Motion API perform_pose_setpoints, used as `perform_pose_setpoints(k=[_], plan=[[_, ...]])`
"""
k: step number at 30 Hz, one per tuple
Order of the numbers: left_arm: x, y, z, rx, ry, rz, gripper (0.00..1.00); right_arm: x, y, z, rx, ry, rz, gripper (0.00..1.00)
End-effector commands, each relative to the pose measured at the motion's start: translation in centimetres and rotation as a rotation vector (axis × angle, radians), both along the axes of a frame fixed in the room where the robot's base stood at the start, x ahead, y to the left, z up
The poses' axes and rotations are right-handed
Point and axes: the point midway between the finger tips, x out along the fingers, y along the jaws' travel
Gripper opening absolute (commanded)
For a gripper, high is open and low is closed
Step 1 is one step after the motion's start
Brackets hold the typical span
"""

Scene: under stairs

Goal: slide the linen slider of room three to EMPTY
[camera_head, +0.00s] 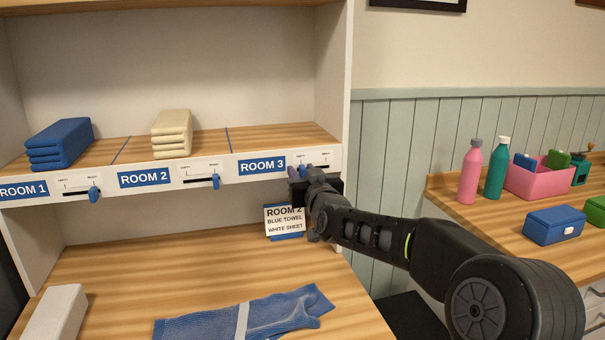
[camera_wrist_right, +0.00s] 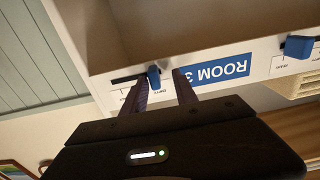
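The room three slider has a blue knob (camera_head: 303,170) in a dark slot on the white shelf edge, right of the ROOM 3 label (camera_head: 262,166). The knob (camera_wrist_right: 154,77) sits at the slot's EMPTY end, with bare slot on the other side, towards the right in the head view. My right gripper (camera_head: 305,175) is at this slider. In the wrist view, which is upside down, its two fingers (camera_wrist_right: 162,86) are apart with the knob between them. The knob is close to the left finger; contact is unclear. My left gripper is out of view.
The room one knob (camera_head: 95,194) and room two knob (camera_head: 215,181) are at the right of their slots. Blue towels (camera_head: 61,143) and cream towels (camera_head: 172,134) stand on the shelf. A blue cloth (camera_head: 205,325) lies on the counter.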

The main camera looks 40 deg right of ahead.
Motion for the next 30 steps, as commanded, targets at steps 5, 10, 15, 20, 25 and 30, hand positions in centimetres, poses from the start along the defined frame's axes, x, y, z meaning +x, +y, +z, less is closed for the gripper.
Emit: perform_pose_setpoints(k=[5,10,15,20,25,30], plan=[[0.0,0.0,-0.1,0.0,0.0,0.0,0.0,-0.2,0.0,0.0,0.0,-0.001,-0.002,0.35],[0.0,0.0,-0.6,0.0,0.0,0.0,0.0,-1.7,0.5,0.0,-0.001,-0.002,-0.002,0.35],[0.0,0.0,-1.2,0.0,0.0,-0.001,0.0,-4.4,1.5,-0.1,0.0,-0.002,-0.001,0.35],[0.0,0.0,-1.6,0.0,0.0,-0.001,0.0,-6.5,2.3,0.0,0.0,-0.001,0.0,0.35],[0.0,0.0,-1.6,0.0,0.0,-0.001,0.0,-7.4,2.6,0.0,0.0,0.0,0.001,0.35],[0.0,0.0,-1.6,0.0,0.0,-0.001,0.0,-7.3,2.6,0.0,0.0,0.0,0.001,0.35]])
